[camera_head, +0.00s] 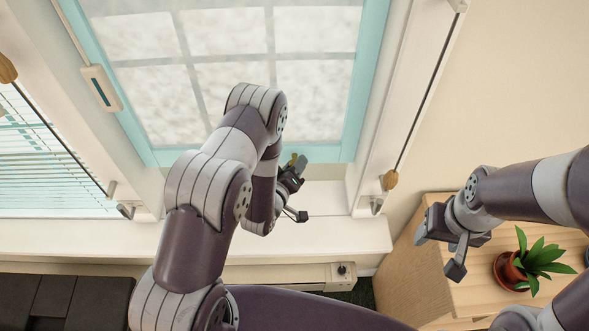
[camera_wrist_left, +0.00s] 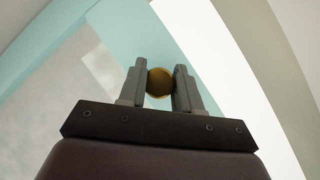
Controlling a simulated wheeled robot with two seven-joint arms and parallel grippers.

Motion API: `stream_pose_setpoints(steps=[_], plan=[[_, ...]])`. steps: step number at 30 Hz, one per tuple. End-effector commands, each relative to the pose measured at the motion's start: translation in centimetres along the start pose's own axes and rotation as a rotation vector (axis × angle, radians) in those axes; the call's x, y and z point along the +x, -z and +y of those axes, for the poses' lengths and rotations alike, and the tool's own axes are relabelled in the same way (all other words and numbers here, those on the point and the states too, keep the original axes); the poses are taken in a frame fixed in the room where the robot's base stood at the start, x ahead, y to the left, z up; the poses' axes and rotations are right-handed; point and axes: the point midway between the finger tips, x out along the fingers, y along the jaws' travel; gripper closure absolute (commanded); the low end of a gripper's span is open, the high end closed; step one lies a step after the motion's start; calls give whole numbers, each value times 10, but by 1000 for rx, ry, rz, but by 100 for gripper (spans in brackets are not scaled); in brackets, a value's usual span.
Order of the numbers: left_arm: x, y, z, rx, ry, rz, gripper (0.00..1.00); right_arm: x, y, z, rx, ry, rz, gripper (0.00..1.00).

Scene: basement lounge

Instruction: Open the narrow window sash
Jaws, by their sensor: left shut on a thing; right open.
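The narrow window sash (camera_head: 352,110) has a light blue frame and frosted panes, and stands at the top centre of the head view. Its blue frame also shows in the left wrist view (camera_wrist_left: 120,60). My left gripper (camera_head: 298,172) is at the sash's lower edge, right of its middle, partly hidden by my own arm. In the left wrist view its two fingers (camera_wrist_left: 160,88) are shut on a round brass-coloured knob (camera_wrist_left: 160,81) by the blue frame. My right gripper (camera_head: 442,252) is open and empty at the right, over the edge of a wooden cabinet.
A white sill (camera_head: 340,237) runs below the window. A potted plant (camera_head: 540,262) stands on the wooden cabinet (camera_head: 410,285), close to my right gripper. A cord with a wooden pull (camera_head: 389,180) hangs right of the sash. Blinds (camera_head: 45,165) cover the left window. A dark seat (camera_head: 60,305) is at lower left.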

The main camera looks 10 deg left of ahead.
Motion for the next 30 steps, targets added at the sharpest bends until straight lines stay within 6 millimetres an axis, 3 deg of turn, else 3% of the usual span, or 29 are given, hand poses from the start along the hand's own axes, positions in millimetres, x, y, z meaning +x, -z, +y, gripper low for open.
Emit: stream_pose_setpoints(steps=[1,4,17,18,30], plan=[[-2,9,9,1,-7,6,100,-8,1,0,0,0,0,41],[-3,12,13,1,-6,5,100,-12,1,0,0,0,0,41],[-4,14,15,1,-6,5,100,-12,1,0,0,0,0,41],[-4,14,15,1,-6,5,60,-12,1,0,0,0,0,41],[-3,14,15,1,-3,2,58,-13,2,0,0,0,0,41]])
